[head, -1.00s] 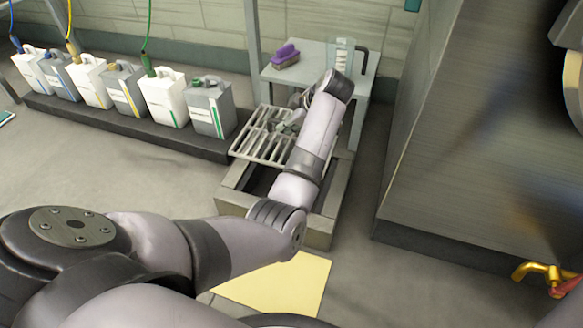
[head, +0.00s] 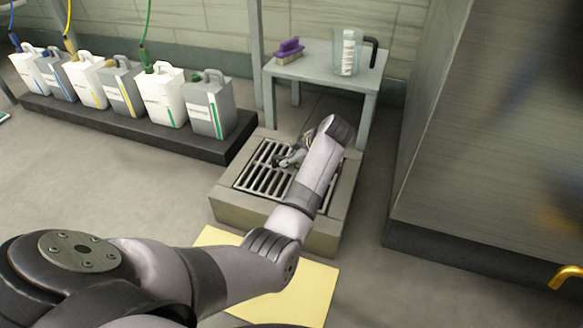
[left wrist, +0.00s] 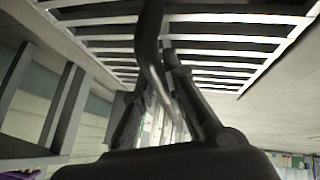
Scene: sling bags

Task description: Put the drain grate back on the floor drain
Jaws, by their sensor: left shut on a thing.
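The drain grate (head: 264,180), a metal grid with parallel bars, lies within the raised square rim of the floor drain (head: 240,207) in the head view. It looks level there, but I cannot tell whether it sits fully flush. My arm hides its right part. My left gripper (head: 291,159) is at the grate's far middle and is shut on it. In the left wrist view the bars of the grate (left wrist: 225,39) fill the top, with the gripper fingers (left wrist: 165,55) against them. My right gripper is not in view.
A small grey table (head: 318,68) with a purple brush (head: 289,50) and a clear jug (head: 347,53) stands behind the drain. Several jugs (head: 163,97) stand on a dark plinth at left. A yellow mat (head: 310,290) lies in front. A large metal cabinet (head: 470,130) is at right.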

